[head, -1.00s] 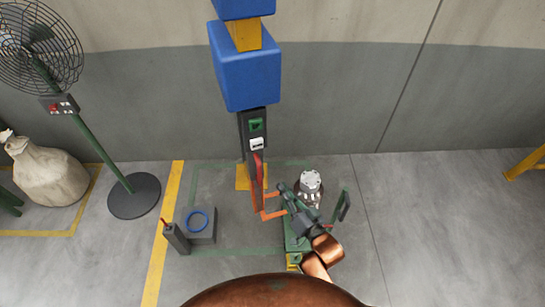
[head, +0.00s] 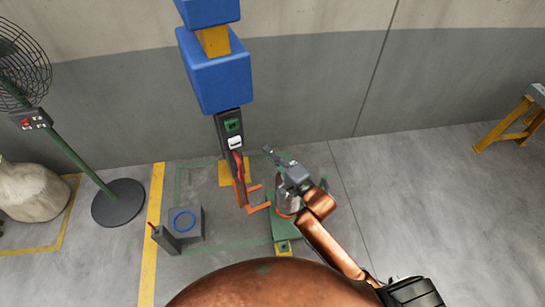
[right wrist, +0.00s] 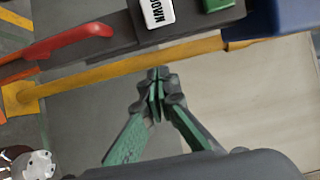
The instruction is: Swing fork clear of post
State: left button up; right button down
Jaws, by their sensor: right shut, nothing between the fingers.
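The orange fork (head: 257,207) sits low at the post, its two prongs pointing right in the head view. The post (head: 229,127) is a dark upright with a green and a white switch and blue blocks above; a red lever (head: 239,166) runs down its front. The lever also shows in the right wrist view (right wrist: 70,42). My right gripper (head: 268,151) is shut and empty, right of the post and above the fork, apart from both. Its closed green fingers show in the right wrist view (right wrist: 156,85). My left gripper is not in view.
A green stand (head: 284,229) with a metal part is partly hidden below my right arm. A grey block with a blue ring (head: 184,221) stands left of the fork. A fan base (head: 118,203) is farther left. The floor at right is clear up to a yellow trestle (head: 508,122).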

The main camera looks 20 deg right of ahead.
aim_at(242, 141)
jog(key=w+a, duration=0.2)
jog(key=a, duration=0.1)
jog(key=w+a, duration=0.2)
jog(key=shift+a+p, duration=0.2)
jog(key=shift+p, duration=0.2)
jog(key=shift+a, duration=0.25)
jog(key=shift+a, duration=0.1)
